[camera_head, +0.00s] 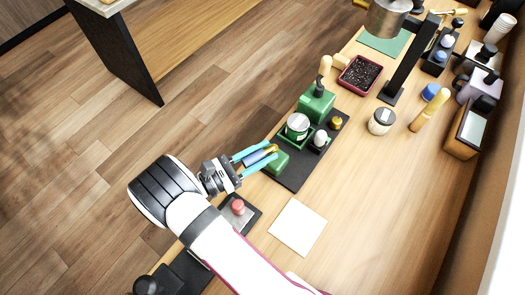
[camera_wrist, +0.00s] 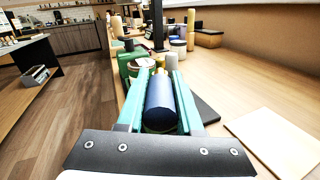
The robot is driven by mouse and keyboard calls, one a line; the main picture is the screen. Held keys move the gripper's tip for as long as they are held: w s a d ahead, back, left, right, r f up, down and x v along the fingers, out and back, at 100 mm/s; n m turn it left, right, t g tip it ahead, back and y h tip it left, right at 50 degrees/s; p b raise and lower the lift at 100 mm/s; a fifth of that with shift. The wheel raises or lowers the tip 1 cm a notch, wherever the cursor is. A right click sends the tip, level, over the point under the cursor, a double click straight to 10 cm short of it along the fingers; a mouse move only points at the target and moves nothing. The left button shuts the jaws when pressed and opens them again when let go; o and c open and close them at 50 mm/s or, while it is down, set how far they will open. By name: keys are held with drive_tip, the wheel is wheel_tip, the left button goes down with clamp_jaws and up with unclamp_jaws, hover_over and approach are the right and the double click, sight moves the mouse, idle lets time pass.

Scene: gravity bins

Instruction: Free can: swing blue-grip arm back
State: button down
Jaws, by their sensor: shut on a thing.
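My gripper (camera_head: 262,157) has two teal fingers closed on both sides of the blue grip (camera_head: 255,158), a dark blue cylinder with a brass-coloured end. In the wrist view the blue grip (camera_wrist: 160,104) lies between the fingers and points away from me. The can (camera_head: 297,121), with a pale round top, sits in a green holder on a dark mat (camera_head: 290,180), just beyond the fingertips. In the wrist view the can (camera_wrist: 142,65) is partly hidden behind the gripper. How the grip's arm meets the can is hidden.
A green block with a knob (camera_head: 316,101), a small white-topped bottle (camera_head: 320,138) and a brass knob (camera_head: 336,122) share the mat. A white sheet (camera_head: 298,227) lies nearby. A red button (camera_head: 238,207) is beside my arm. A jar (camera_head: 381,121) stands to the right.

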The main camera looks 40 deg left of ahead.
drive_tip(key=shift+h, duration=0.3)
drive_tip(key=shift+w+a+m+g+h, duration=0.15)
drive_tip(key=shift+a+m+g+h, duration=0.05)
drive_tip(key=shift+m+g+h, duration=0.75)
drive_tip(key=shift+w+a+m+g+h, duration=0.1)
drive_tip(key=shift+a+m+g+h, duration=0.1)
drive_tip(key=shift+m+g+h, duration=0.8)
drive_tip(key=shift+w+a+m+g+h, duration=0.2)
drive_tip(key=shift+m+g+h, duration=0.4)
drive_tip(key=shift+h, duration=0.65)
drive_tip(key=shift+m, duration=0.35)
drive_tip(key=c, duration=0.6)
unclamp_jaws()
